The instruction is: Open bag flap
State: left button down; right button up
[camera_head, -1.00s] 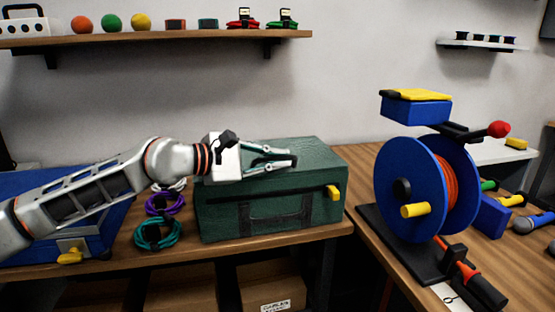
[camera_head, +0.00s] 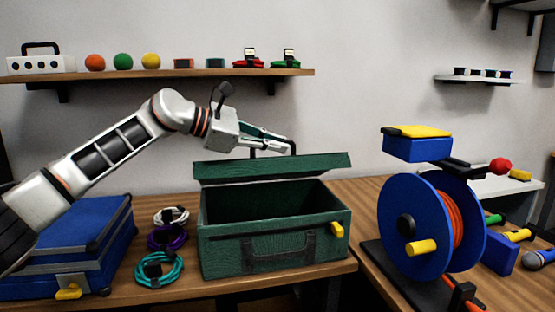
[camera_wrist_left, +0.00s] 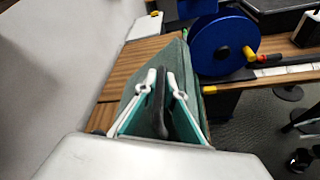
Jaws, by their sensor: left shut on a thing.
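The green bag (camera_head: 225,250) stands on the wooden table with its flap (camera_head: 225,174) raised and tilted up at the back, so the dark inside shows. A yellow tab (camera_head: 337,229) sits on its front right. My left gripper (camera_head: 290,147) is above the raised flap and shut on the flap's dark handle. In the left wrist view the two fingers (camera_wrist_left: 160,92) close on either side of the dark handle, with green flap surface around them. The lower part of the handle is partly hidden by the flap. My right gripper is not in view.
A blue case (camera_head: 95,225) stands left of the bag. Coiled white, purple and teal cables (camera_head: 160,269) lie between them. A blue reel (camera_head: 405,245) with orange cable stands on the right. A wall shelf (camera_head: 180,77) with small items hangs above.

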pick_arm(q)
jog(key=shift+w+a+r, duration=0.25)
jog(key=shift+w+r, duration=0.5)
jog(key=shift+w, duration=0.05)
jog(key=c, duration=2.4)
grip_release()
jog(key=shift+v, duration=6)
